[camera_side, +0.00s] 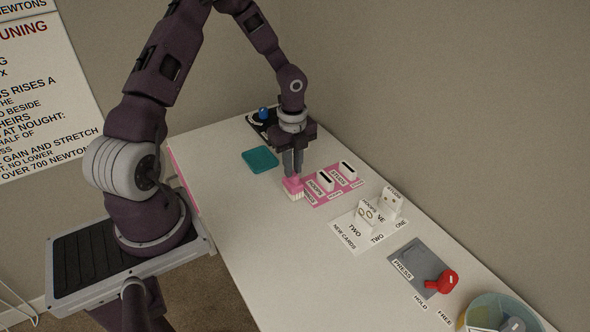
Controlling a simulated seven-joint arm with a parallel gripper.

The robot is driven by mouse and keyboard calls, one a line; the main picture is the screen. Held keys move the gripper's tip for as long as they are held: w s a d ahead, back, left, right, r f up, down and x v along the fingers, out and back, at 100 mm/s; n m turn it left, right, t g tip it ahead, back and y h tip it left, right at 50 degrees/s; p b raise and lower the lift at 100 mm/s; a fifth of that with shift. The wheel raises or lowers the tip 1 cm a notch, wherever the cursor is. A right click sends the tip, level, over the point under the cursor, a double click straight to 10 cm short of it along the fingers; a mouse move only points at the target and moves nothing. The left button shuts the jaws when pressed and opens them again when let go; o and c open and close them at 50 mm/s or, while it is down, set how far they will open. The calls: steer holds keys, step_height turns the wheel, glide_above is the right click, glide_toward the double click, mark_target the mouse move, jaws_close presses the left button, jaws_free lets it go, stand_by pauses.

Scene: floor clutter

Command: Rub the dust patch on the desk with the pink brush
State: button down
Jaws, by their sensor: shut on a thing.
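The pink brush (293,185) has a pink body and a pale bristle edge below. My gripper (292,172) points down, shut on the top of the brush. The brush is at or just above the white desk (235,207), beside the left end of a pink board; I cannot tell whether its bristles touch the desk. I cannot make out a dust patch; it may be too faint or hidden under the brush.
A teal square (260,159) lies left of the brush. The pink slotted board (333,184) adjoins it on the right. Further along are a white card stand (366,227), a grey plate (420,262) with a red handle (442,282), and a clear bin (497,312). A blue knob (263,113) stands behind.

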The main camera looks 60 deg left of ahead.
steer(key=shift+r, duration=2.45)
